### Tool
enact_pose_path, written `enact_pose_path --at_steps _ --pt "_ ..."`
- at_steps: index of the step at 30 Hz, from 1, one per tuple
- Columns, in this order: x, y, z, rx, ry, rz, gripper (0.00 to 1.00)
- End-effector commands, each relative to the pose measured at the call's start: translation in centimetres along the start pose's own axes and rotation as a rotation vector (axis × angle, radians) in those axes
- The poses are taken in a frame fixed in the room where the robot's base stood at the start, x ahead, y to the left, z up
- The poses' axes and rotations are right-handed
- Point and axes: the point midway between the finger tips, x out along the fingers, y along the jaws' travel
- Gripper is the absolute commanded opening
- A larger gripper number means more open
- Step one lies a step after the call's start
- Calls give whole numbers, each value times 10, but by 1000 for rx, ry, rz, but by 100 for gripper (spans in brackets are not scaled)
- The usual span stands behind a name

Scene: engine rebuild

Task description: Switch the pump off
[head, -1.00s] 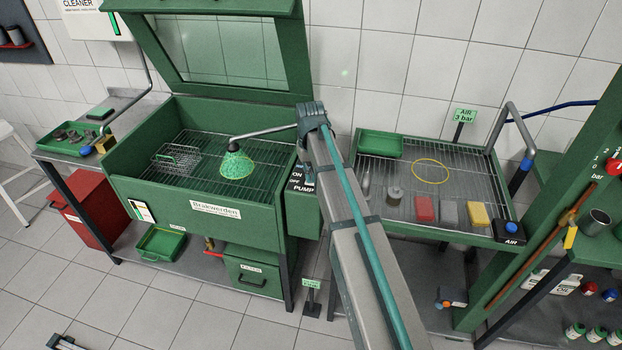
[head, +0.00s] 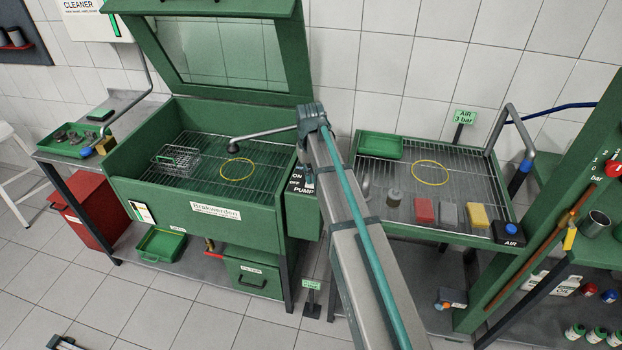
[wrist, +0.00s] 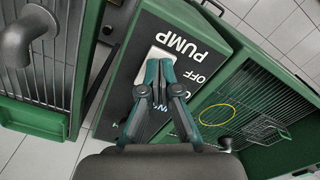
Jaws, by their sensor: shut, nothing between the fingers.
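The pump panel (head: 304,191), a dark face marked ON, OFF and PUMP, sits at the right front corner of the green parts washer (head: 190,222). In the wrist view the panel (wrist: 205,62) appears upside down, with a pale metal switch plate (wrist: 153,54) beside the OFF label. My gripper (wrist: 160,66) is shut and empty, its fingertips over the switch plate and hiding most of the switch. I cannot tell if they touch it. The nozzle (head: 234,146) over the washer grid shows no spray. In the head view my arm hides much of the gripper.
A wire basket (head: 176,158) and a yellow ring (head: 237,169) lie in the washer. The washer lid (head: 220,50) stands open. To the right, a grid bench holds a green tray (head: 381,147), coloured blocks and an AIR button (head: 511,229).

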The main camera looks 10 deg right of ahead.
Motion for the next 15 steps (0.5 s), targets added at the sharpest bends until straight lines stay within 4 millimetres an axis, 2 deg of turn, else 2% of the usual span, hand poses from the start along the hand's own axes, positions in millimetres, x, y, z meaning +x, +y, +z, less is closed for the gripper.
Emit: enact_pose_path --at_steps 1,15 --pt "-7 0 0 0 0 0 0" --pt "-41 0 0 0 0 0 0"
